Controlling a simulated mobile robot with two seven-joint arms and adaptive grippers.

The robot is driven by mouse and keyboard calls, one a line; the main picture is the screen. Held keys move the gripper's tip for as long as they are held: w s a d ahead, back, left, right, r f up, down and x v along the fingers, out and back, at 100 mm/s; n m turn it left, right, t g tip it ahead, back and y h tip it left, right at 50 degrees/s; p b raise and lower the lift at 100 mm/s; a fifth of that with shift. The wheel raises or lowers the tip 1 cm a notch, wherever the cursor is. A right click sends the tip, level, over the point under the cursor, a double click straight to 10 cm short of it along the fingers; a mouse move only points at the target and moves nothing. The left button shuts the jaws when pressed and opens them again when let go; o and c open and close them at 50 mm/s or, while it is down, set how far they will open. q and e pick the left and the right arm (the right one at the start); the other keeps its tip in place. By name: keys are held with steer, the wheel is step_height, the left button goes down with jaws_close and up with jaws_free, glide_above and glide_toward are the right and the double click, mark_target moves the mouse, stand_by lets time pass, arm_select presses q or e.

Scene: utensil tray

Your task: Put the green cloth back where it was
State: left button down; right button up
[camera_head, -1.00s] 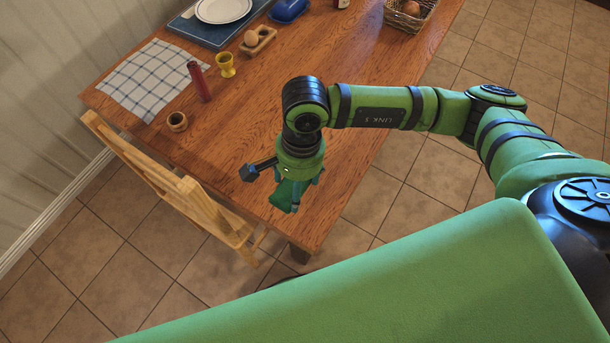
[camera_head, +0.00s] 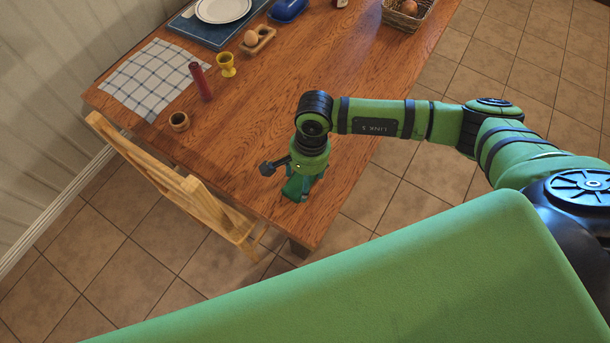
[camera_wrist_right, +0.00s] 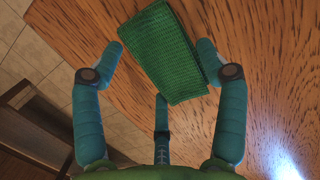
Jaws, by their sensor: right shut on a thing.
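The green cloth (camera_head: 295,188) is at the near corner of the wooden table, under my right gripper (camera_head: 303,187). In the right wrist view the folded cloth (camera_wrist_right: 165,55) lies flat-looking over the wood grain, close to the table edge. The fingers of my right gripper (camera_wrist_right: 160,70) are around its near end, and the gripper is shut on it. I cannot tell whether the cloth's underside touches the table. My left gripper is not in view.
A wooden chair (camera_head: 185,190) stands against the table's left side. The table's middle (camera_head: 260,110) is clear.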

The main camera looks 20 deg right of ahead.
steer(key=o, duration=1.1)
steer(key=shift+f, duration=0.1)
steer(key=shift+r, duration=0.25)
steer(key=shift+w+r, duration=0.1)
steer(key=shift+r, duration=0.15)
step_height(320, 180, up, 11)
steer(key=d+b, duration=0.1)
steer(key=shift+w+d+r+b, duration=0.15)
steer(key=shift+w+d+b, duration=0.1)
steer(key=shift+w+b, duration=0.15)
